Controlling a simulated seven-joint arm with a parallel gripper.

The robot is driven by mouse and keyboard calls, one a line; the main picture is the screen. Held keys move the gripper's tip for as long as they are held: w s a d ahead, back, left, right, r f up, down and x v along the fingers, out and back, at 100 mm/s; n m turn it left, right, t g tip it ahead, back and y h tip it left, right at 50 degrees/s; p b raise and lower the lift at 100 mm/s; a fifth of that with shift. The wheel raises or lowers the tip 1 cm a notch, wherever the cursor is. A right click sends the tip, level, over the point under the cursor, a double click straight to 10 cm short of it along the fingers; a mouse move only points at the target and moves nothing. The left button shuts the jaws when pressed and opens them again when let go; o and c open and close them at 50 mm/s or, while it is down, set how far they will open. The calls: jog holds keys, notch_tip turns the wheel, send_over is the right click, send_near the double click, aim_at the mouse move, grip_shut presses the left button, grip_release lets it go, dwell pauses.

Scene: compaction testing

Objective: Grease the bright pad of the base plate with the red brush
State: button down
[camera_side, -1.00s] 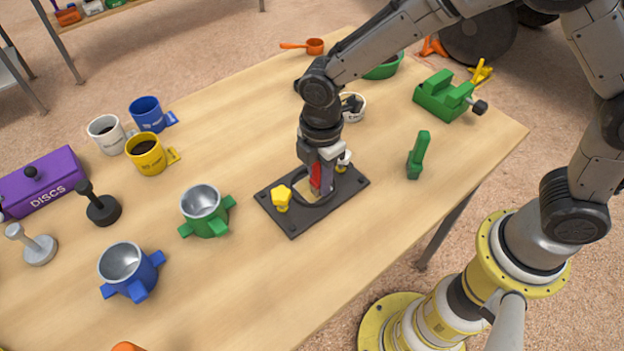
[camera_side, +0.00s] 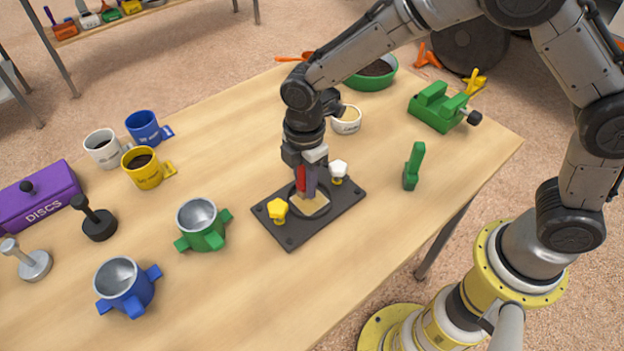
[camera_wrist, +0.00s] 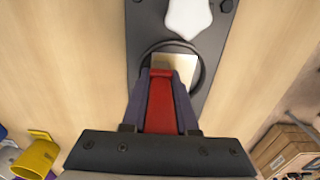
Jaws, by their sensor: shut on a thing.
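The dark base plate (camera_side: 343,204) lies on the table with a raised ring around a bright pad (camera_side: 316,204). A yellow knob (camera_side: 278,208) and a white knob (camera_side: 339,169) stand on the plate at either side of the ring. My gripper (camera_side: 306,192) points down over the ring, shut on the red brush (camera_side: 301,179). In the wrist view the red brush (camera_wrist: 160,105) lies between the fingers, its end at the near edge of the bright pad (camera_wrist: 177,62). The bristles are hidden, and I cannot tell whether they touch the pad.
A green mould (camera_side: 203,228) and a blue mould (camera_side: 126,288) stand to the left. Bare table lies in front of the plate.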

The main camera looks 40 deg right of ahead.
aim_at(321, 202)
jog(key=shift+s+a+f, duration=0.1)
jog(key=shift+s+a, duration=0.05)
jog(key=shift+a, duration=0.8)
jog(key=shift+s+a, duration=0.15)
jog(key=shift+s, duration=1.25)
jog(key=shift+s+d, duration=0.1)
jog(key=shift+d, duration=1.55)
notch_tip(321, 202, up, 7)
